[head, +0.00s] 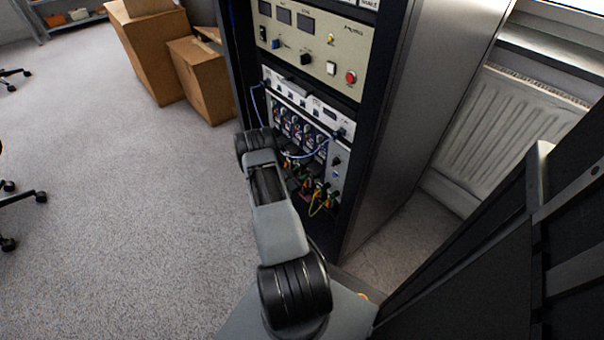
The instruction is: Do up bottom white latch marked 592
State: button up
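The equipment rack (352,182) stands at the centre in the head view, with its front facing left. Its lower module (284,88) has a light front panel, a row of dark and blue units, and a blue cable (300,156) looped across it. Yellow, green and orange wires hang below. I cannot make out a white latch marked 592 at this size, and my arm covers part of the lower front. My arm reaches up to the rack's lower left. My gripper does not show.
A beige panel (335,52) with a red button and displays sits above the module. Cardboard boxes (203,82) stand on the floor behind left. A radiator (510,125) and a dark frame (490,270) are at right. The carpet (120,200) at left is largely clear.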

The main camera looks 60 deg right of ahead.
jog(key=o, duration=0.9)
jog(key=p+v, duration=0.3)
jog(key=v, duration=1.1)
